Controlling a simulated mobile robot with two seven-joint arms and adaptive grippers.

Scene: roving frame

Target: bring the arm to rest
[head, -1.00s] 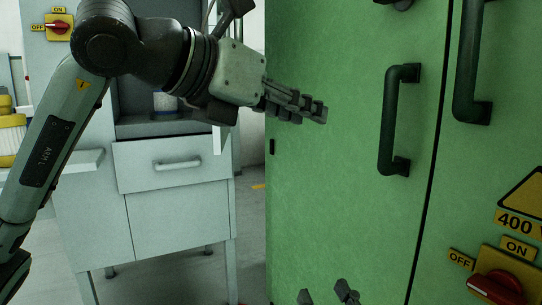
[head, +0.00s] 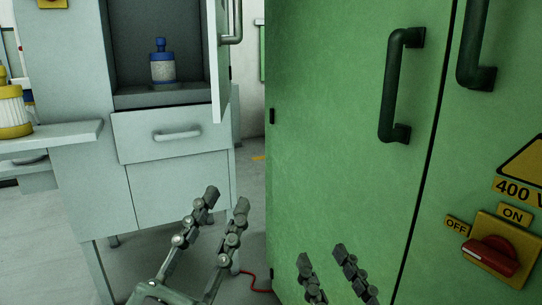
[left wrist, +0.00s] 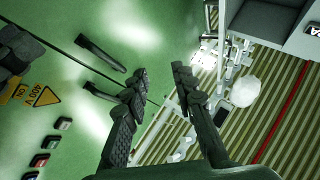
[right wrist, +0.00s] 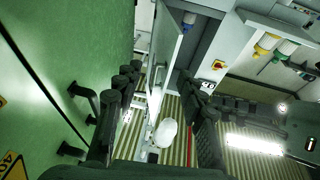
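My left gripper (head: 226,198) is low in the head view, fingers pointing up and apart, in front of the grey cupboard. It is open with nothing between the fingers; its fingers also show apart in the left wrist view (left wrist: 160,72). My right gripper (head: 322,255) is at the bottom of the head view, in front of the green cabinet. Its fingers are apart and empty, as the right wrist view (right wrist: 158,75) also shows. Most of both arms is out of the head view.
The green cabinet (head: 335,170) fills the right side, with dark handles (head: 392,85) and a red switch (head: 490,256). The grey cupboard (head: 175,195) has an open door (head: 219,70) and a blue-capped bottle (head: 162,68) inside. A side shelf (head: 60,137) is at left.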

